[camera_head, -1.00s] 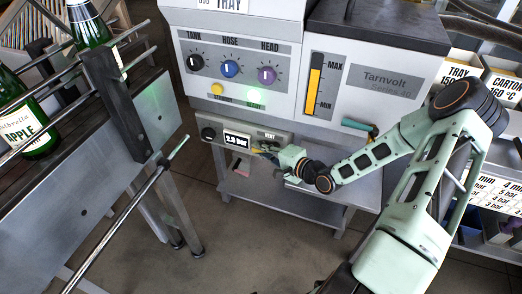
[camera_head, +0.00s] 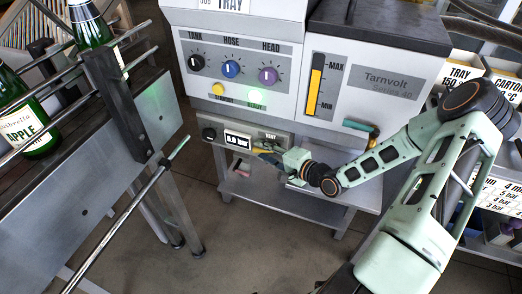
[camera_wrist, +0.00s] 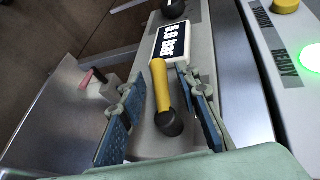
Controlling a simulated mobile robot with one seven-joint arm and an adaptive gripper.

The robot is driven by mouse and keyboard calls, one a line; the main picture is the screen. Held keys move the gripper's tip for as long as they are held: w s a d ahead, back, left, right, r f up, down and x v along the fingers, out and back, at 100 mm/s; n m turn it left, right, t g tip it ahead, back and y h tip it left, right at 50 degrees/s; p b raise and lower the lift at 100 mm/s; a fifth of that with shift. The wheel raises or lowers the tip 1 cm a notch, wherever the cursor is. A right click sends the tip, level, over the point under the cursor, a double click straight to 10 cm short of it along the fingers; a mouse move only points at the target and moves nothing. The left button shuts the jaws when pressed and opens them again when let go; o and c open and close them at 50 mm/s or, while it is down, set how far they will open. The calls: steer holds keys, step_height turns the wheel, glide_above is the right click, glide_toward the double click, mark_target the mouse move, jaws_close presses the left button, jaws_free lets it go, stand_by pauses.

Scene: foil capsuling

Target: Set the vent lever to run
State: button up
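The vent lever (camera_wrist: 161,88) is a yellow handle on a black round pivot, on the grey front panel of the machine. In the wrist view its handle points up the picture, toward the pressure display (camera_wrist: 171,42), which appears to read 5.0 bar. My gripper (camera_wrist: 154,88) is open, with one blue-padded finger on each side of the lever. The left finger stands clear of it; the right one is closer, and I cannot tell if it touches. In the head view my gripper (camera_head: 272,158) is at the panel below the VENT label (camera_head: 271,137), largely hiding the lever.
A black knob (camera_head: 209,134) sits left of the display. Above are the dials (camera_head: 231,69), a yellow button (camera_head: 218,89) and a lit green READY lamp (camera_head: 254,95). A metal shelf (camera_head: 290,199) lies below. A bottle conveyor (camera_head: 85,190) stands at left.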

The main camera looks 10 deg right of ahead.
steer(key=v, duration=1)
steer(key=shift+s, duration=0.25)
steer(key=shift+d+r, duration=0.1)
steer(key=shift+d, duration=0.05)
